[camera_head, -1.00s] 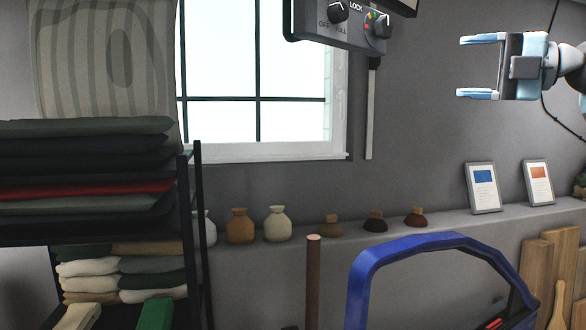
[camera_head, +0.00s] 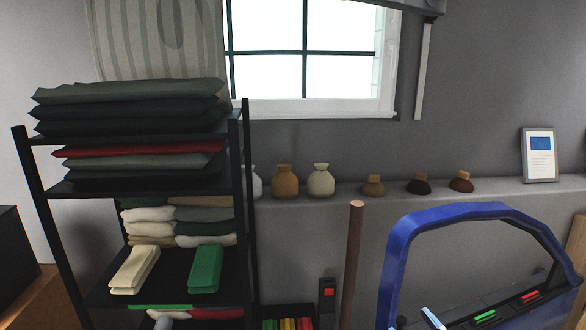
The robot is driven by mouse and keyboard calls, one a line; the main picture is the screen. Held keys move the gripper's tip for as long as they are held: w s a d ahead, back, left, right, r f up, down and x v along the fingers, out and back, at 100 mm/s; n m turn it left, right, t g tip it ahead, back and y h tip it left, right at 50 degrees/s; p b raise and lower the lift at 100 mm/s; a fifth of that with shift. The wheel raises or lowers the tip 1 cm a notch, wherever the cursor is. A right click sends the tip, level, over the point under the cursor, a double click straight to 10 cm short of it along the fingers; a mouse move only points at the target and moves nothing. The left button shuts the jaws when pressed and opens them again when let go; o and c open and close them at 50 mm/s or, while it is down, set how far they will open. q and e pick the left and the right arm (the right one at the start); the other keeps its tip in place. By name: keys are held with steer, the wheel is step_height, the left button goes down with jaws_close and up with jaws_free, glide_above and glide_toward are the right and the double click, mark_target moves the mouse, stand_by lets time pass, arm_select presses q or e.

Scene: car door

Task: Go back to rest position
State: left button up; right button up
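The blue car door frame (camera_head: 440,216) stands at the lower right of the head view, with a dark inner panel (camera_head: 490,312) that carries green and red marks. A pale blue tip (camera_head: 433,318) shows at the bottom edge in front of the door; it looks like a finger of my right gripper. The rest of that gripper is outside the picture, so I cannot tell whether it is open or shut. My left gripper is not in view.
A black shelf rack (camera_head: 243,190) with folded cloths stands at the left. A brown pole (camera_head: 353,255) rises between rack and door. A grey ledge (camera_head: 335,190) behind holds several vases and a framed card (camera_head: 539,155). A window (camera_head: 300,55) is above.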

steer(key=s+a+f+m+g+h, duration=0.2)
steer(key=s+f+g, duration=0.2)
steer(key=s+f, duration=0.7)
steer(key=s+a+f+m+g+h+p, duration=0.1)
steer(key=s+a+f+m+g+h, duration=0.1)
steer(key=s+f, duration=0.9)
steer(key=shift+s+a+m+g+p, duration=0.3)
steer(key=shift+s+m+g, duration=0.5)
steer(key=shift+g, duration=0.3)
